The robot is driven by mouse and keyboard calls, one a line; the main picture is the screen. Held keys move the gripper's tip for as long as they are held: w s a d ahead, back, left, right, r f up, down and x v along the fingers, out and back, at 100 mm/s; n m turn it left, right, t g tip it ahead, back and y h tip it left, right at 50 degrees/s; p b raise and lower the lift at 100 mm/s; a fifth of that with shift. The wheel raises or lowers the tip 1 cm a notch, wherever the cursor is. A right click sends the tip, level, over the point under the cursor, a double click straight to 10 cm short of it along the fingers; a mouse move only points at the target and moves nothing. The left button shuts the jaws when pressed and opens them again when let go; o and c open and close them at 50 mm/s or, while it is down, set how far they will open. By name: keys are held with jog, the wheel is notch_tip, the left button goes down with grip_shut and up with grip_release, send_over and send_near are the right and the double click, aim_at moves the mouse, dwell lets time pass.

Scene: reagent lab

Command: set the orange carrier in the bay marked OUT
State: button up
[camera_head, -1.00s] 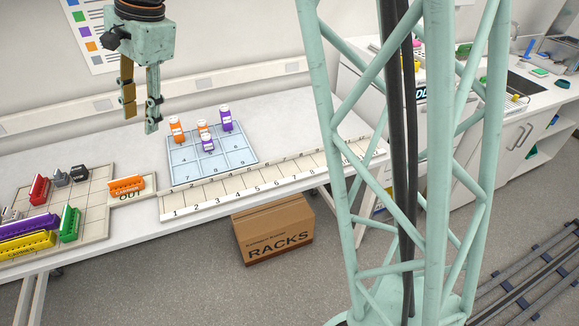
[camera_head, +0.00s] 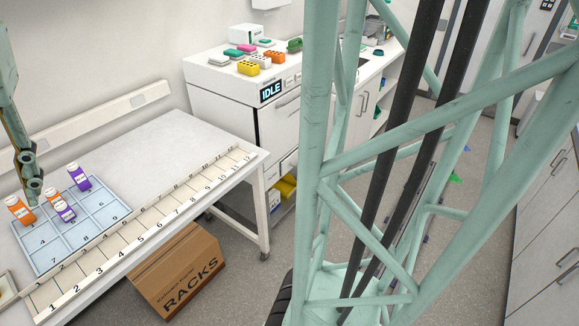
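The orange carrier and the OUT marking are outside the current view. Only a corner of a pale tray (camera_head: 6,288) shows at the left edge, and no carrier is visible on that corner.
A blue grid (camera_head: 85,238) holds orange-and-white and purple-and-white bottles. A numbered strip (camera_head: 150,230) runs along the bench front. A RACKS box (camera_head: 180,275) stands below. A counter with an IDLE display (camera_head: 271,91) and coloured racks is behind. The bench's far part is clear.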

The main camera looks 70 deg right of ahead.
jog(key=s+d+n+h, duration=0.1)
jog(key=s+d+n, duration=0.2)
jog(key=s, duration=0.9)
jog(key=s+d+f+n+t, duration=0.1)
jog(key=s+d+n, duration=0.3)
jog(key=s, duration=0.8)
jog(key=shift+s+d+h, duration=0.2)
jog(key=shift+h, duration=0.2)
notch_tip(320, 180, down, 5)
jog(key=b, duration=0.5)
jog(key=shift+w, duration=0.15)
